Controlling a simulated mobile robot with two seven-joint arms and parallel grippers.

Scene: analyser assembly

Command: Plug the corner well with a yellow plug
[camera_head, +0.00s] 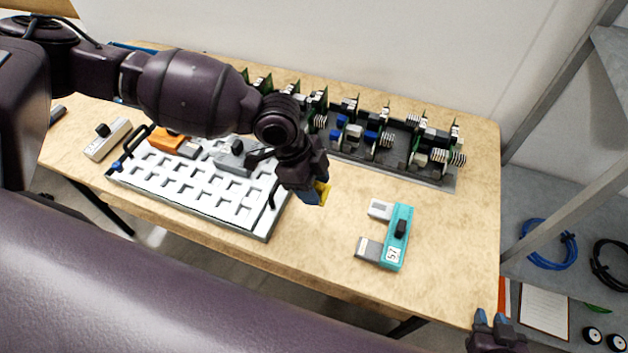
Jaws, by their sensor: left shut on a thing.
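A white tray (188,207) with rows of square wells lies on the left half of the wooden table. My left gripper (314,192) is just past the tray's right end, pointing down, shut on a small yellow plug (325,190). Only part of the plug shows; the fingers hide the rest. The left arm and gripper cover the tray's far right corner area, so the wells there are partly hidden. My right gripper (491,319) is at the bottom right, beyond the table's edge, with its blue-tipped fingers apart and nothing seen between them.
An orange module (168,138) and a grey module (232,158) sit on the tray. A grey block (106,140) lies left of it. A teal module (398,238) lies at right. A rack of circuit boards (435,177) stands behind. Bare table lies between.

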